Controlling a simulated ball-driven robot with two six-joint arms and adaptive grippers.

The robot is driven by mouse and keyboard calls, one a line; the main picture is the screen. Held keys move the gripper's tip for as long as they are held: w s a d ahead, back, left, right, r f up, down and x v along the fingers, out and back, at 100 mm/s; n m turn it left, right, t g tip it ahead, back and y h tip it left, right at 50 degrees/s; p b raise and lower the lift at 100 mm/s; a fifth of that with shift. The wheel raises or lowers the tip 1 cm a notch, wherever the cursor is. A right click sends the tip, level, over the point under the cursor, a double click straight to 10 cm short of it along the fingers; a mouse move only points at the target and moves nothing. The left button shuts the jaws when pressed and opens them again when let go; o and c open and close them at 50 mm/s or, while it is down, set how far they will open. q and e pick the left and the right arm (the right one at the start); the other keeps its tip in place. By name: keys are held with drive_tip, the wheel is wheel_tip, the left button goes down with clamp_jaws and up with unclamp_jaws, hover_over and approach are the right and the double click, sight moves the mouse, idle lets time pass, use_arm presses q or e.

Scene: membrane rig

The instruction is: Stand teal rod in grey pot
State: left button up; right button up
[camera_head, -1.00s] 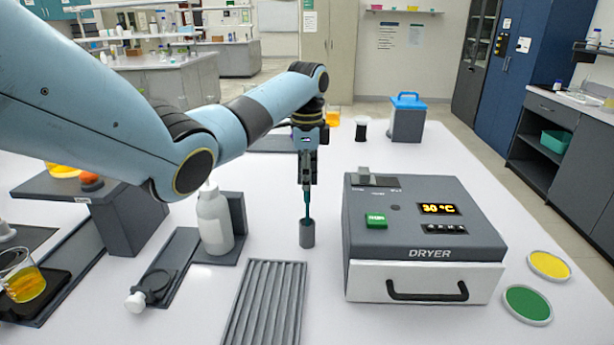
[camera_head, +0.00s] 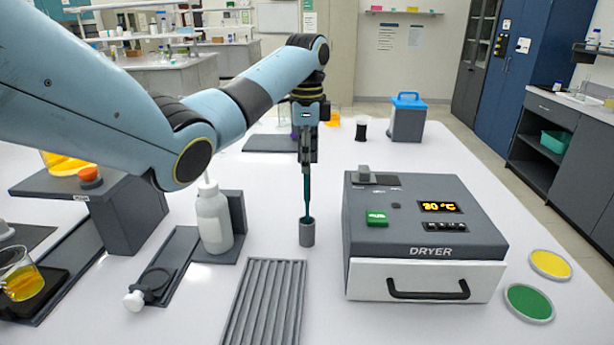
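The teal rod (camera_head: 307,197) stands upright with its lower end inside the small grey pot (camera_head: 307,236), whose walls hide that end. The pot stands on the white table, left of the dryer. My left gripper (camera_head: 307,161) points down directly above the rod. Its fingers look parted, with the tips near the top of the rod, and more of the rod shows below them. My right gripper is not in view.
The dryer (camera_head: 425,225) stands right of the pot. A ribbed grey tray (camera_head: 265,305) lies in front, and a white bottle (camera_head: 213,218) on a dark stand is to the left. A blue-lidded bin (camera_head: 407,120) stands behind. Yellow (camera_head: 550,264) and green (camera_head: 528,303) discs lie at right.

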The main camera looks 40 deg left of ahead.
use_arm(q)
wheel_tip(320, 180, up, 4)
drive_tip(key=shift+r, duration=0.2)
wheel_tip(320, 180, up, 3)
drive_tip(key=shift+r+p, duration=0.2)
drive_tip(key=shift+p, duration=0.9)
drive_tip(key=shift+f, duration=0.1)
drive_tip(key=shift+d, duration=0.1)
